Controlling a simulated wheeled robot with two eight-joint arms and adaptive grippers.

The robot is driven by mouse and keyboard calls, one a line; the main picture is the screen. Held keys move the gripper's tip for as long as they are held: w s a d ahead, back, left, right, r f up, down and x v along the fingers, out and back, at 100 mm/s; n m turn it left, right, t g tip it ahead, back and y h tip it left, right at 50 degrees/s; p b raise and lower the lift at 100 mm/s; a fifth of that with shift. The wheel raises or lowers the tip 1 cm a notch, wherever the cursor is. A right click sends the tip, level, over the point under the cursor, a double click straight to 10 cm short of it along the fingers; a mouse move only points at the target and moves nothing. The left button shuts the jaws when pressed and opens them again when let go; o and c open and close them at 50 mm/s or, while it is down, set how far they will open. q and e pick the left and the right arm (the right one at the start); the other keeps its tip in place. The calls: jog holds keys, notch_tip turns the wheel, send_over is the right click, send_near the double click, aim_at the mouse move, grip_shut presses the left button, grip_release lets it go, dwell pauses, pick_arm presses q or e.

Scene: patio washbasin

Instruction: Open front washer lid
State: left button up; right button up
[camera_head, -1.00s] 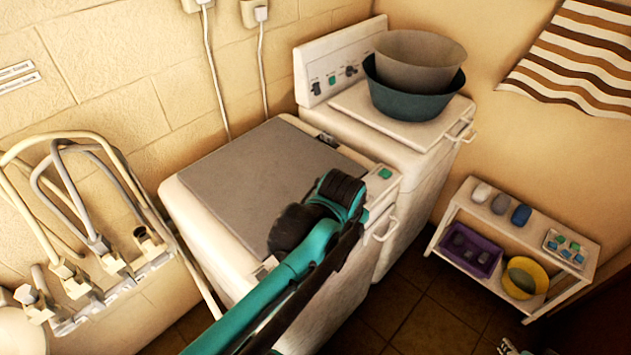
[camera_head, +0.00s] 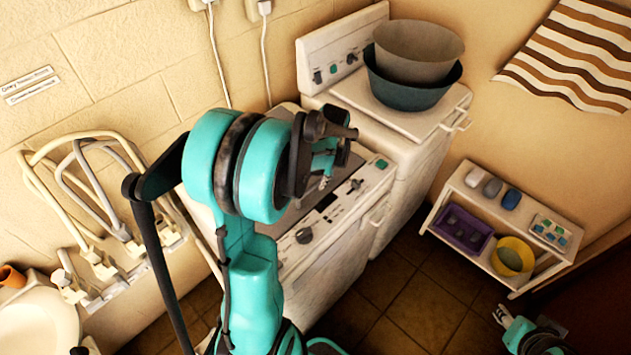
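The front washer (camera_head: 340,228) is a white machine with a control panel with knobs and a green button. Its grey lid (camera_head: 348,172) is mostly hidden behind my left arm, so I cannot tell whether it is shut or raised. My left gripper (camera_head: 325,178) is over the lid area, close to the panel side. Its fingers are small and partly covered by the wrist; I cannot tell whether they are open or touch the lid. My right gripper (camera_head: 501,316) is low at the bottom right, far from the washer, with its fingers apart and empty.
A second white washer (camera_head: 408,125) stands behind, with a grey basin (camera_head: 418,50) stacked in a dark teal basin (camera_head: 410,92) on its lid. A low white shelf (camera_head: 475,208) with small items is at right. Pipes and taps (camera_head: 105,262) line the left wall. Floor between is clear.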

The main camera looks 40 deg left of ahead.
pick_arm(q)
jog(key=shift+a+f, duration=0.15)
jog(key=shift+f, duration=0.55)
jog(key=shift+a+f, duration=0.15)
jog(key=shift+f, duration=0.55)
grip_shut()
jog(key=shift+r, duration=0.1)
